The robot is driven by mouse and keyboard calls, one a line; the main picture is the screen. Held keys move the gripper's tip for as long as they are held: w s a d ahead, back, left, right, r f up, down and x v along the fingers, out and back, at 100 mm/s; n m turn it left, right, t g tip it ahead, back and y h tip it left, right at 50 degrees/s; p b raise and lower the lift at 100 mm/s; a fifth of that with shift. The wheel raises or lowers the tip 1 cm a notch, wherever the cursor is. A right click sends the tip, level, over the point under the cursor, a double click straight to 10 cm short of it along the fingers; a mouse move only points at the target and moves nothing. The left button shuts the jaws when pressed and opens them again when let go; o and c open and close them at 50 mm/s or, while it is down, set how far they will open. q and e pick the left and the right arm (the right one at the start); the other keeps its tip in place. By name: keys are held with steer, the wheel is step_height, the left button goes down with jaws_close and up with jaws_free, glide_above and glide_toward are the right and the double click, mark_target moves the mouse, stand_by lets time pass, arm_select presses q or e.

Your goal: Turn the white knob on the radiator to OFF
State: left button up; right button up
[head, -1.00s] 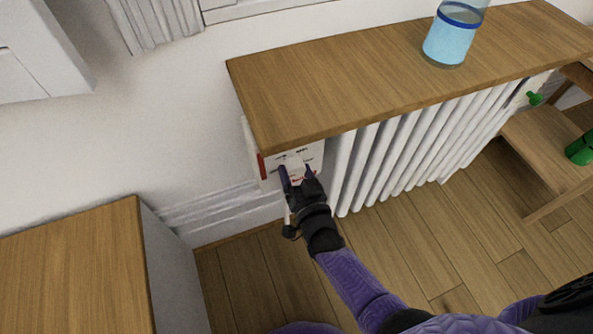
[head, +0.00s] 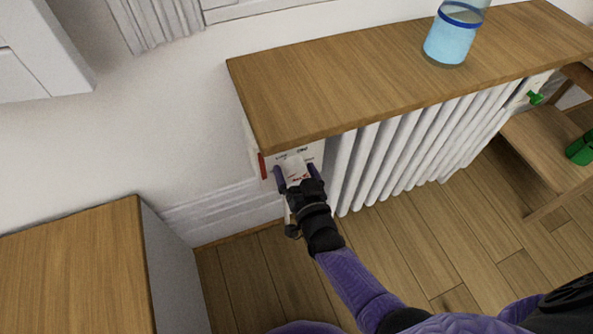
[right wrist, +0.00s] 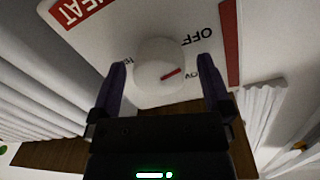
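The white knob (right wrist: 158,62) sits on a white panel (right wrist: 115,30) at the radiator's left end, under the wooden shelf. Its red mark (right wrist: 172,75) points toward the lower right in the right wrist view, near a small label that seems to read LOW. The OFF label (right wrist: 197,36) is at the knob's upper right. My right gripper (head: 297,176) is open, with one finger on each side of the knob. In the right wrist view, gaps show between the knob and both fingers (right wrist: 165,82). My left gripper is not in view.
The wooden shelf (head: 400,75) overhangs the panel and carries a blue-liquid bottle (head: 450,38). White radiator ribs (head: 400,160) run to the right. A wooden-topped cabinet (head: 75,265) stands at lower left. A green knob (head: 535,98) is at the radiator's far end.

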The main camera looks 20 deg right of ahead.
steer(key=shift+s, duration=0.1)
arm_select(q)
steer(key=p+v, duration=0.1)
steer(key=p, duration=0.1)
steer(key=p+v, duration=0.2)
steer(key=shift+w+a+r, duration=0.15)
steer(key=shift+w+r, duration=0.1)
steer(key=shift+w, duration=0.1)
arm_select(e)
steer(key=s, duration=0.9)
steer(key=shift+s+r, duration=0.15)
steer(key=shift+s, duration=0.25)
steer(key=shift+a, duration=0.1)
